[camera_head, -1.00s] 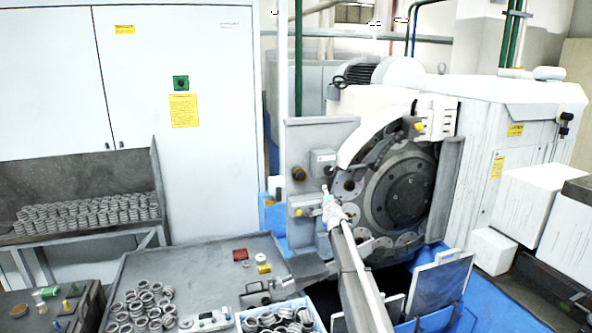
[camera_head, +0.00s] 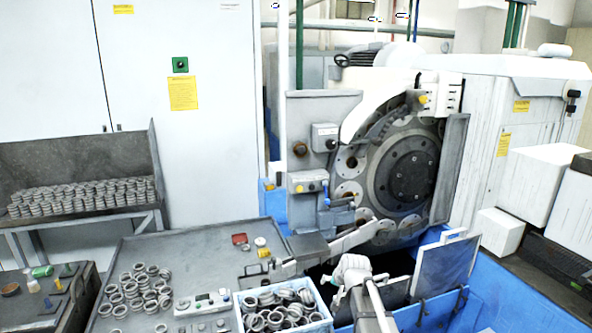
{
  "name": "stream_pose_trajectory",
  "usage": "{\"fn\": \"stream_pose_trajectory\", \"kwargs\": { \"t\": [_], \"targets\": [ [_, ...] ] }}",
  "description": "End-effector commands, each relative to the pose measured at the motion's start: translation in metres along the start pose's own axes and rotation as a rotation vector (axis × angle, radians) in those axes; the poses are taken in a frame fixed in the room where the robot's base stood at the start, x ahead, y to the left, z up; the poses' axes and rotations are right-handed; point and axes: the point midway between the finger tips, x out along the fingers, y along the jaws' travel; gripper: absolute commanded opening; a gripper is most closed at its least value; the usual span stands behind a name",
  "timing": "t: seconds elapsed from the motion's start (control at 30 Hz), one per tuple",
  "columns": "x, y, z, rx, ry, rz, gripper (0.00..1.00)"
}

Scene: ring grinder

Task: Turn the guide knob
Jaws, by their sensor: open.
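The ring grinder (camera_head: 462,105) stands at the right, with its large dark round wheel (camera_head: 405,172) facing me. On its upright grey panel (camera_head: 312,108) are a brown round knob (camera_head: 300,149) and a small grey box with a dark knob (camera_head: 331,144). I cannot tell which one is the guide knob. My gripper (camera_head: 350,268) is open, low in front of the machine. It is below and apart from these knobs, and I see nothing in it. Its fingertips are too small to see clearly.
A grey work table (camera_head: 185,251) holds loose metal rings and a small control box (camera_head: 203,303). A blue crate (camera_head: 283,320) of rings stands just left of my arm. A chute (camera_head: 340,244) runs above the gripper. A grey plate (camera_head: 445,268) stands to its right.

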Motion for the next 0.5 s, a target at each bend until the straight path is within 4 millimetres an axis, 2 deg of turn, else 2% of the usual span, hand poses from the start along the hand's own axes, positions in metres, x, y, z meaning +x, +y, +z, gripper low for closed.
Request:
{"fn": "stream_pose_trajectory", "kwargs": {
  "t": [0.03,0.2,0.3,0.4,0.5],
  "targets": [
    [0.000,0.015,0.035,-0.029,-0.049,0.028,1.00],
    [-0.013,0.052,0.117,-0.126,-0.230,0.121,1.00],
    [-0.024,0.072,0.161,-0.174,-0.333,0.169,1.00],
    [-0.035,0.089,0.197,-0.211,-0.421,0.208,1.00],
    [-0.044,0.100,0.221,-0.235,-0.487,0.235,1.00]
  ]
}}
